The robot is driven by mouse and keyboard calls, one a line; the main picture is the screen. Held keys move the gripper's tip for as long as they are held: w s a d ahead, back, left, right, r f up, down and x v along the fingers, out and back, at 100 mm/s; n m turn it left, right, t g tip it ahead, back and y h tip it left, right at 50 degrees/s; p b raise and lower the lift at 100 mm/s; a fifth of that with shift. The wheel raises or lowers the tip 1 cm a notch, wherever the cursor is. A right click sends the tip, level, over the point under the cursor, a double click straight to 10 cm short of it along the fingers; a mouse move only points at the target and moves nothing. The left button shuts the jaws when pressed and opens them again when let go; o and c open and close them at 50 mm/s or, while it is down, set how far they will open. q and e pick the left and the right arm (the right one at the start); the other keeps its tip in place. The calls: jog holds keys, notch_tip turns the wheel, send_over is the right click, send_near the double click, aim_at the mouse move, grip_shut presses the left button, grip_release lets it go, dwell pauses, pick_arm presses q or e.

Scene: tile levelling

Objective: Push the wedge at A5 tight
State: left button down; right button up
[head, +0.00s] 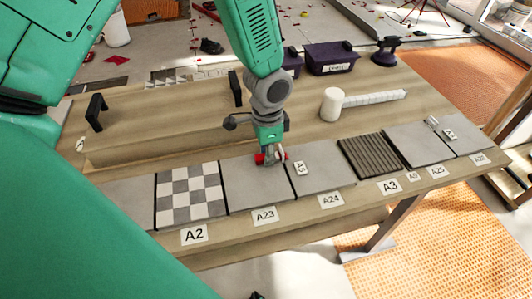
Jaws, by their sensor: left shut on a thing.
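A small red wedge (259,158) shows at the fingertips of my left gripper (271,156). The gripper points down and is shut on the wedge, at the back end of the joint between two plain grey tiles, the A23 tile (255,190) and the A24 tile (325,182). The fingers hide much of the wedge, so I cannot tell how deep it sits. The A5 label (299,168) lies on the A24 tile, just right of the gripper. My right gripper is not in view.
Left of A23 is a checkered tile (190,194); right of A24 is a dark ribbed tile (374,156). A white mallet (332,104) lies behind the row. A wooden board with black handles (96,112) lies behind left. Purple bins (330,57) stand at the back.

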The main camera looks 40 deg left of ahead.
pick_arm(q)
jog(key=shift+w+d, duration=0.6)
jog(key=shift+w, duration=0.1)
dwell(1.6)
jog(key=c, duration=1.3)
grip_release()
